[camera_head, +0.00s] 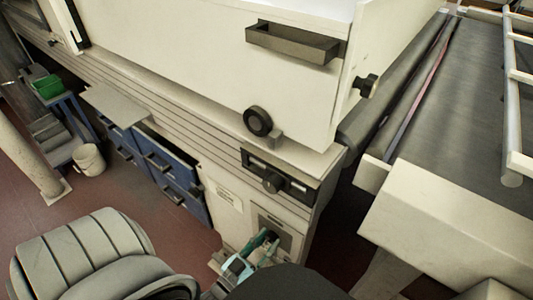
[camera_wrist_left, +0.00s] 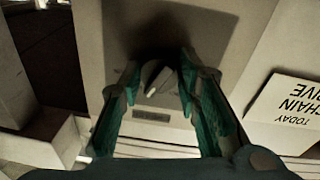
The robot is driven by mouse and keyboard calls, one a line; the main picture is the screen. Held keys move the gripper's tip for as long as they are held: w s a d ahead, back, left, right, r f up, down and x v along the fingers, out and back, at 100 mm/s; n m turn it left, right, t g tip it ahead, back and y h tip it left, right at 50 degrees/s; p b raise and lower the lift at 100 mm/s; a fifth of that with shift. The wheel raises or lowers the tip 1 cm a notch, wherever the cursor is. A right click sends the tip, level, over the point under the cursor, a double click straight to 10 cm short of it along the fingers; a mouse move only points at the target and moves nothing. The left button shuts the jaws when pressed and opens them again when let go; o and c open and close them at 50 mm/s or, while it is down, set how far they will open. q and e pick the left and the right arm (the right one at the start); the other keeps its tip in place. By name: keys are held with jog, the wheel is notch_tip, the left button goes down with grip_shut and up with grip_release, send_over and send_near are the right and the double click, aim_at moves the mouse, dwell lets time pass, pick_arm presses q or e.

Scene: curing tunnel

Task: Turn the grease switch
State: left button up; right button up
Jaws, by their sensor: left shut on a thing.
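The grease switch (camera_wrist_left: 155,80) is a small dark rotary knob with a pale pointer bar, set on a grey plate with a small label under it. In the wrist view the pointer is slanted. My left gripper (camera_wrist_left: 158,72), with teal-padded fingers, has one finger on each side of the knob and is shut on it. In the head view my left gripper (camera_head: 268,240) is at the grey switch plate (camera_head: 287,226) low on the cabinet end, and the knob is hidden behind it. My right gripper is not in view.
Above the plate are a black panel with a knob (camera_head: 272,183) and a round black handwheel (camera_head: 258,121). A conveyor (camera_head: 455,110) runs at right. A lettered sign (camera_wrist_left: 290,105) is beside the plate.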

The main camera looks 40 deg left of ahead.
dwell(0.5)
pick_arm(q)
jog(key=o, duration=1.2)
jog(key=s, duration=1.2)
jog(key=shift+a+f, duration=0.2)
jog(key=shift+f, duration=0.1)
